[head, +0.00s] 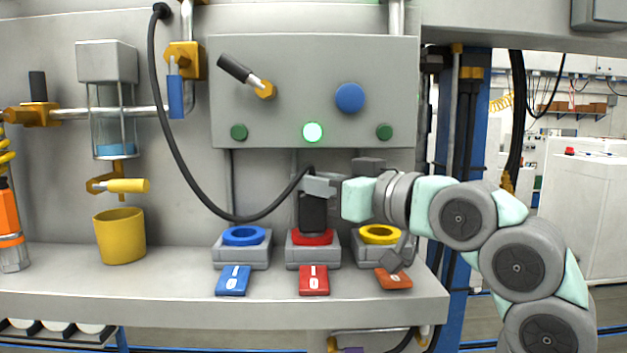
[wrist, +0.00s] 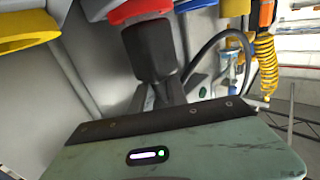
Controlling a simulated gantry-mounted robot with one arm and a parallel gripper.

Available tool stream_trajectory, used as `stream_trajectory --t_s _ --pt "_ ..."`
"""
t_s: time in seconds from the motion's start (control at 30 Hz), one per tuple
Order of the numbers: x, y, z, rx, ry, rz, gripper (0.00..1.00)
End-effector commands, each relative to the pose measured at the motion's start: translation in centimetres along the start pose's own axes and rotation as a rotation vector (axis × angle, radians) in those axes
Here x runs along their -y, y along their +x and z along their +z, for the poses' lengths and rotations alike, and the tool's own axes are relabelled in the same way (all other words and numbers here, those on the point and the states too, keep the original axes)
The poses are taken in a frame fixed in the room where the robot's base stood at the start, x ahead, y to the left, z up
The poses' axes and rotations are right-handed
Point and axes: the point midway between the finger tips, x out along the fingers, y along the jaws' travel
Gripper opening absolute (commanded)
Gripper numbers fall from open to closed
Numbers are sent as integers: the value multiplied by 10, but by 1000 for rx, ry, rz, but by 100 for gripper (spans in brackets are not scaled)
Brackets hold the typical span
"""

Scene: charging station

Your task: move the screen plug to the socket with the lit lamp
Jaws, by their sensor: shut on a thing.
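The screen plug (head: 313,212) is a dark cylinder with a black cable at its top. It stands upright at the red-ringed middle socket (head: 300,252); its lower end meets the red ring, and how deep it sits I cannot tell. My gripper (head: 318,186) comes from the right and is shut on the plug's upper part. The wrist view also shows the plug (wrist: 150,50) between the fingers, against the red ring (wrist: 138,10). The lit lamp (head: 313,132) is the middle one on the panel, glowing pale green. The lamps at left (head: 238,132) and right (head: 384,132) are dark green.
The blue-ringed socket (head: 243,236) at left is empty. The yellow-ringed socket (head: 380,234) is at right, close under my arm. Coloured tags (head: 313,281) lie in front of the sockets. The cable (head: 180,160) hangs in a loop on the left. A yellow cup (head: 119,237) stands further left.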

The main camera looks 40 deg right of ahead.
Motion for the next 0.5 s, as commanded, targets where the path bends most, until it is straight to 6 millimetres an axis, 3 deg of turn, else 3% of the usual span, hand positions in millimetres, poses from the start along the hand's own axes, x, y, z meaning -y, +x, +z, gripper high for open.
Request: stream_trajectory --t_s 0.5 --pt "0 0 6 0 0 0 0"
